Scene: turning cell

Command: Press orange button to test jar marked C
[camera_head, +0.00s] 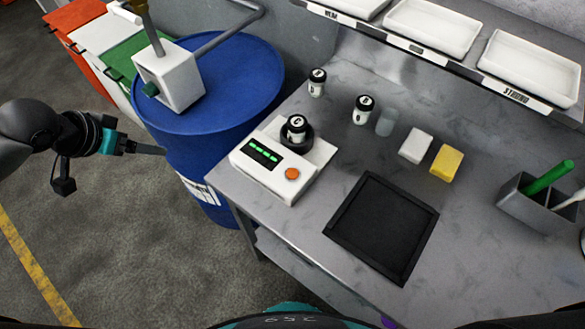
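The jar marked C (297,127) has a black lid and stands upright in the dark round holder of a white tester (265,182) at the left end of the grey bench. The orange button (292,173) is on the tester's front right, and its small display (263,152) shows green marks. My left gripper (160,150) is left of the bench, in front of the blue drum and apart from the tester. Its fingers are seen edge-on, so I cannot tell whether it is open. My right gripper is out of view.
Jar B (363,109) and another black-lidded jar (317,82) stand behind the tester, near a clear glass (386,122), a white block (415,146) and a yellow block (446,163). A black tray (381,226) lies in front. A blue drum (238,85) adjoins the bench's left end.

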